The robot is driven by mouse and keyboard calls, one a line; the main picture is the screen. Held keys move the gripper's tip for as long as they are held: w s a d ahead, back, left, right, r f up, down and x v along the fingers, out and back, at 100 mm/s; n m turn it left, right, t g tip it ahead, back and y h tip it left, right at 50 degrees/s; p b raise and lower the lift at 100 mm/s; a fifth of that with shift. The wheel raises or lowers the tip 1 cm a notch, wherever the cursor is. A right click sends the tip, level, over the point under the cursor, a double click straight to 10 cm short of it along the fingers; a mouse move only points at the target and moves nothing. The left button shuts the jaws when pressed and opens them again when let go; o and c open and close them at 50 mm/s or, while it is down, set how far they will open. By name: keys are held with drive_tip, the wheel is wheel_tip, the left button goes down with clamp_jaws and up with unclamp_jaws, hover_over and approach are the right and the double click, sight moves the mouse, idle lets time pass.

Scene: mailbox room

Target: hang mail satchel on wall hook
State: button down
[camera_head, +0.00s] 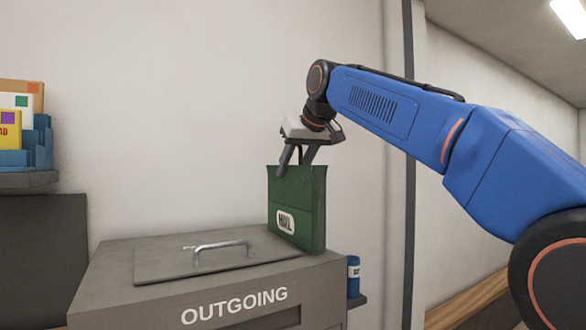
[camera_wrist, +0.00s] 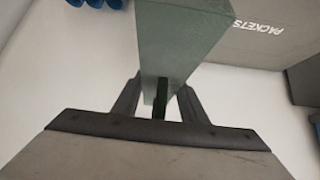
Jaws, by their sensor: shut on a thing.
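The green mail satchel (camera_head: 297,205), with a white label reading MAIL, stands upright at the right end of the grey OUTGOING box's top. It also shows in the wrist view (camera_wrist: 183,40) as a green block beyond my fingers. My gripper (camera_head: 297,170) comes down from above at the satchel's top edge and is shut on its strap or top. In the wrist view my gripper (camera_wrist: 160,105) has its two dark fingers on either side of a thin dark green strip. I cannot tell whether the satchel's base touches the box. No wall hook is visible in either view.
The OUTGOING box (camera_head: 215,290) has a lid with a metal handle (camera_head: 222,245). A blue can (camera_head: 353,275) sits on a small ledge to its right. A shelf (camera_head: 25,180) with envelopes is at the left. The wall above the box is bare.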

drive_tip(key=c, duration=1.1)
unclamp_jaws()
drive_tip(key=shift+f, duration=0.15)
drive_tip(key=v, duration=1.7)
drive_tip(key=shift+s+d, duration=0.1)
drive_tip(key=shift+s, duration=0.2)
drive_tip(key=shift+f, duration=0.1)
